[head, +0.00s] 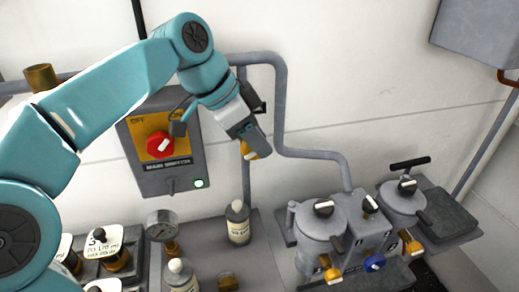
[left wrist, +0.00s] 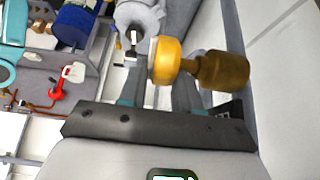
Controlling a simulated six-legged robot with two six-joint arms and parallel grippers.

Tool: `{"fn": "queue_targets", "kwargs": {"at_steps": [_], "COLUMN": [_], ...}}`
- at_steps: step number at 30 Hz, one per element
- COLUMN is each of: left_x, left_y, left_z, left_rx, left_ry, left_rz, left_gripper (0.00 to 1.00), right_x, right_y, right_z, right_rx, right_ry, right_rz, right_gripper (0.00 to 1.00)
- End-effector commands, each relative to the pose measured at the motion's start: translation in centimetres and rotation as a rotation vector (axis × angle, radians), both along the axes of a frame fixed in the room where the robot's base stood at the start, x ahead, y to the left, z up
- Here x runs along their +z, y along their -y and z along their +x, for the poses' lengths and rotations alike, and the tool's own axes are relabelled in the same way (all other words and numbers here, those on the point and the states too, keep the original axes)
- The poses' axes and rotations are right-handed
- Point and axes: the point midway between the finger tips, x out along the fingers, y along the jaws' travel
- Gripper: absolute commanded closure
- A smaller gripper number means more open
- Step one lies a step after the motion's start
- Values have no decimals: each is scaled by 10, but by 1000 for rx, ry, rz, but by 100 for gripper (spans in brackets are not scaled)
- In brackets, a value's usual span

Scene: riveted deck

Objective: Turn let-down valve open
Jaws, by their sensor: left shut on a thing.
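My left gripper (head: 250,143) is shut on a yellow-capped brass piece (left wrist: 170,60), in front of the wall beside the main switch box. In the left wrist view the yellow cap sits at the fingers and a brown brass stem sticks out to the right. In the head view only a small yellow part shows at the fingertips. Yellow-orange valve handles (head: 332,274) and (head: 417,250) and a blue knob (head: 375,263) are on the grey pot unit (head: 320,228) at lower right. No readable label shows which is the let-down valve. My right gripper is not in view.
The main switch box (head: 185,182) has a red knob and a lit green lamp. A grey pipe (head: 278,100) runs down the wall right of my gripper. Bottles (head: 238,222), a gauge (head: 160,226) and labelled brass-footed parts (head: 103,243) stand on the bench below.

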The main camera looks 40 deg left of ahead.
Motion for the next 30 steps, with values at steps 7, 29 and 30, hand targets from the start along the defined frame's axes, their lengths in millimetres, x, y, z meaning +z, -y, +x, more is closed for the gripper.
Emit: {"fn": "queue_targets", "kwargs": {"at_steps": [7, 29, 30], "left_x": [2, 2, 1], "left_y": [-3, -2, -2], "left_z": [-1, -1, -1], "left_rx": [4, 2, 2], "left_ry": [58, 61, 61], "left_rz": [-40, -50, -49], "left_gripper": [98, 47, 47], "right_x": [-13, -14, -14], "right_y": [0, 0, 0], "right_z": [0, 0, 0], "right_rx": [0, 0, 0], "right_ry": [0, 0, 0], "right_rz": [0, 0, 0], "right_gripper": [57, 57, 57]}}
